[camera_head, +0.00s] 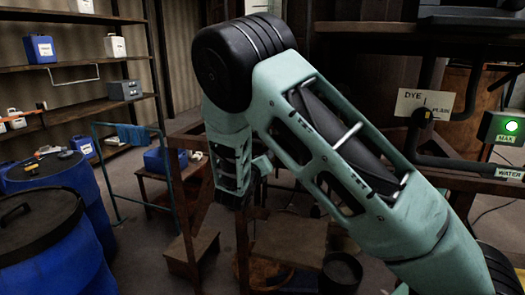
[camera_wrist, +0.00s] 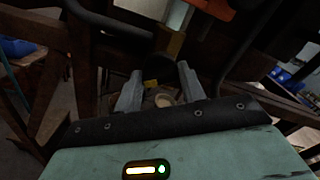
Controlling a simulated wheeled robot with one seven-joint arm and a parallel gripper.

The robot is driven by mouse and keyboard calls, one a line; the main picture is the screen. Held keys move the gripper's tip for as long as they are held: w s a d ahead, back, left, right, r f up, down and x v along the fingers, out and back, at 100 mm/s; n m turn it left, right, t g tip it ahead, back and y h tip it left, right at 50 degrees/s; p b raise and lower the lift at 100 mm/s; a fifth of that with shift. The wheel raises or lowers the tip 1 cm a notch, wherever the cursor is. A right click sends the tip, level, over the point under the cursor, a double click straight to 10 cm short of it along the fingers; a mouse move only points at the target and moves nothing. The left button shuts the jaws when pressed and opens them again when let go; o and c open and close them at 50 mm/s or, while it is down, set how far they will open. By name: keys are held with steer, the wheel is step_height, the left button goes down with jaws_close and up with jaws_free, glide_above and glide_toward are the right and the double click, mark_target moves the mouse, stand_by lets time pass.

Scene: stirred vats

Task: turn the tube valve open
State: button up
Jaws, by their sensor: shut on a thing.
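In the wrist view my gripper (camera_wrist: 160,82) has its two grey fingers on either side of a dark part, taken to be the tube valve (camera_wrist: 163,70). My gripper is shut on the dark part, though the contact is in shadow and the valve's turn cannot be read. In the head view my arm crosses the middle and bends down at the left; the fingers and the valve they hold cannot be made out there.
Blue barrels (camera_head: 55,225) stand at the left, before shelves (camera_head: 75,106) with containers. A dark bucket (camera_head: 341,272) stands below my arm. Dark hoses and wooden beams crowd the wrist view.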

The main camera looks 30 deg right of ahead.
steer(key=n+p, duration=1)
steer(key=n, duration=0.1)
steer(key=shift+p, duration=0.4)
steer(key=shift+f+n, duration=0.1)
steer(key=shift+n, duration=0.2)
steer(key=o, duration=1)
steer(key=shift+a, duration=0.1)
steer(key=b+v, duration=0.5)
steer(key=v, duration=1.2)
steer(key=shift+s+a, duration=0.1)
steer(key=shift+s, duration=0.05)
